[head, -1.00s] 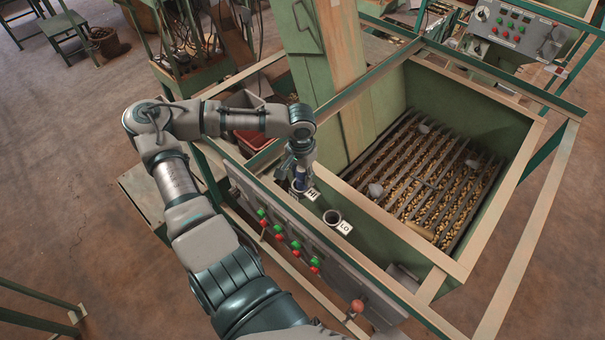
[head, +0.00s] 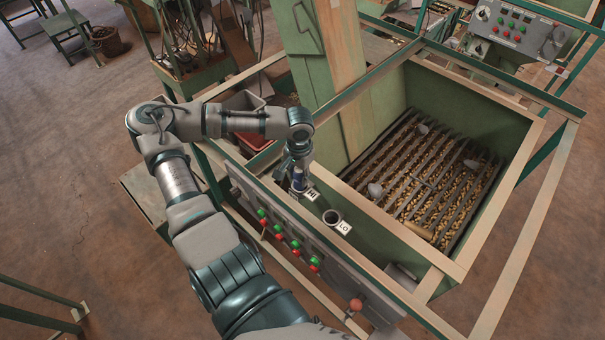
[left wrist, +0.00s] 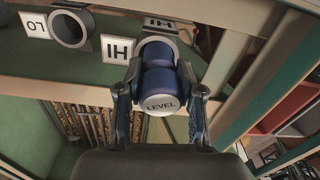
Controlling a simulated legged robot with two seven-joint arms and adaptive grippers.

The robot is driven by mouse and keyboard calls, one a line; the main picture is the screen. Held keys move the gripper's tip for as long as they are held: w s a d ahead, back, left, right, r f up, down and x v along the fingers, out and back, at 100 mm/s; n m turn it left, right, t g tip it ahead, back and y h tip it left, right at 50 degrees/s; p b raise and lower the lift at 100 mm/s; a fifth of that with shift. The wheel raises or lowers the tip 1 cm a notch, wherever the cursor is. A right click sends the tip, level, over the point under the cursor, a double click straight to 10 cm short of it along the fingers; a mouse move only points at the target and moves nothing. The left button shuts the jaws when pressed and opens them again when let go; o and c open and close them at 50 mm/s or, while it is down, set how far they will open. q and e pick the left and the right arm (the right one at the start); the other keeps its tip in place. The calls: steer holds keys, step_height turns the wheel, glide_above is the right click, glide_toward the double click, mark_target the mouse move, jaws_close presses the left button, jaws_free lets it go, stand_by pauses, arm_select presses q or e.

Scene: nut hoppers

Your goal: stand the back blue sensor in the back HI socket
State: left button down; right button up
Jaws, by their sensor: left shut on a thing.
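The blue sensor (left wrist: 160,82), with a pale end cap marked LEVEL, is between the fingers of my left gripper (left wrist: 163,98) in the left wrist view. My left gripper (head: 298,172) is shut on it, and the sensor (head: 298,179) also shows small in the head view. The back HI socket (left wrist: 157,42), a grey ring beside the HI label (left wrist: 118,47), is directly behind the sensor's far end. The sensor covers most of the socket's opening, so I cannot tell how deep it sits. My right gripper is not in view.
The empty LO socket (head: 332,218) stands beside the HI socket, nearer the front. A control panel (head: 285,240) with green and red buttons runs along the hopper's near side. The nut hopper (head: 480,92) with its bar grate is to the right, behind a wooden rim.

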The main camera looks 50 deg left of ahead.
arm_select(q)
steer(key=shift+w+a, duration=0.25)
steer(key=shift+a, duration=0.2)
steer(key=shift+d+r, duration=0.15)
steer(key=shift+d, duration=0.1)
stand_by(0.5)
steer(key=shift+d+f+b, duration=0.2)
steer(key=shift+b, duration=0.1)
steer(key=shift+a+f+b, duration=0.15)
steer(key=shift+f+b, duration=0.25)
steer(key=shift+f, duration=0.25)
steer(key=shift+f, duration=0.4)
steer(key=shift+r, duration=0.1)
